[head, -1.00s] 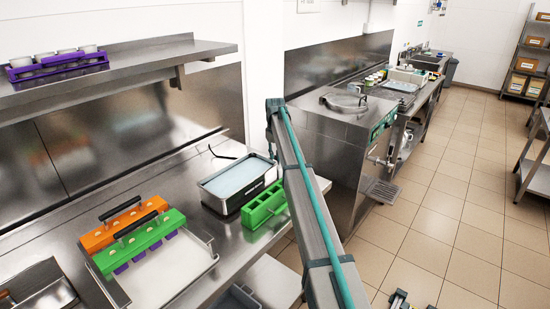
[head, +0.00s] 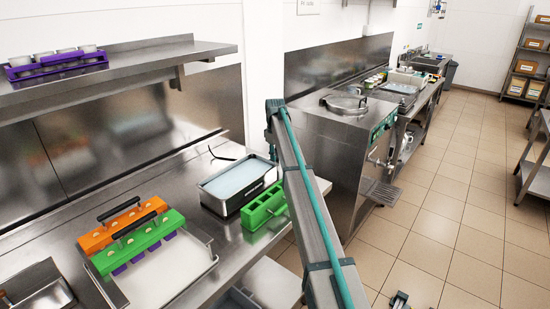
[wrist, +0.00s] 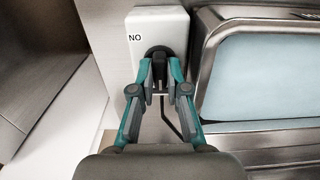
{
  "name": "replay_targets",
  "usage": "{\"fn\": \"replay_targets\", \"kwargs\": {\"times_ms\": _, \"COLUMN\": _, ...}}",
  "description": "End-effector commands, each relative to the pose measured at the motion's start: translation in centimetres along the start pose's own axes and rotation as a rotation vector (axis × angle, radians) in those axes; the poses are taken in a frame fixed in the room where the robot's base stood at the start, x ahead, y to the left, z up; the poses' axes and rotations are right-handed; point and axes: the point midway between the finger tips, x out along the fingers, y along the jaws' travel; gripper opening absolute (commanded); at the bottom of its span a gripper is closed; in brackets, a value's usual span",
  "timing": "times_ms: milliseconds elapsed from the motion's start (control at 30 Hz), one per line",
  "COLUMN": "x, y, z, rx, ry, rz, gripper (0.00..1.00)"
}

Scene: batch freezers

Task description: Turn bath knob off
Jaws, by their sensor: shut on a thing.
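In the wrist view, my gripper (wrist: 159,88) is shut on a dark, round knob (wrist: 157,53). The knob sits on the face of a white box (wrist: 176,20) with the letters "NO" as seen here. The fingers cover much of the knob, so its exact angle is hard to tell. Right of the box is a steel-rimmed bath (wrist: 207,60) with pale blue liquid. In the head view, a bath with pale blue liquid (head: 238,180) stands on the steel counter. My arm crosses in front there, and my gripper and the knob cannot be made out.
A green mould holder (head: 264,206) stands beside the bath. Orange (head: 98,237) and green (head: 165,226) moulds lie at a shallow tray on the counter's left. A thin dark cable (wrist: 172,118) runs below the knob. A steel machine (head: 340,130) stands beyond my arm.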

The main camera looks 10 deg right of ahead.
Motion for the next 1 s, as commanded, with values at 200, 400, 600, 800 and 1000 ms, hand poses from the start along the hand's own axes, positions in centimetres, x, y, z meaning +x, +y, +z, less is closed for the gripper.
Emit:
{"fn": "replay_targets", "kwargs": {"times_ms": 200, "x": -0.1, "y": 0.05, "z": -0.08, "rx": -0.009, "ry": 0.002, "rz": 0.002, "gripper": 0.0}}
{"fn": "replay_targets", "kwargs": {"times_ms": 400, "x": -0.1, "y": 0.05, "z": -0.09, "rx": -0.009, "ry": 0.002, "rz": 0.002, "gripper": 0.0}}
{"fn": "replay_targets", "kwargs": {"times_ms": 600, "x": -0.07, "y": 0.04, "z": -0.06, "rx": -0.008, "ry": 0.001, "rz": 0.001, "gripper": 0.4}}
{"fn": "replay_targets", "kwargs": {"times_ms": 800, "x": -0.03, "y": 0.02, "z": -0.03, "rx": -0.007, "ry": 0.001, "rz": 0.001, "gripper": 0.4}}
{"fn": "replay_targets", "kwargs": {"times_ms": 1000, "x": -0.87, "y": 0.05, "z": -0.06, "rx": -0.007, "ry": 0.001, "rz": 0.001, "gripper": 0.4}}
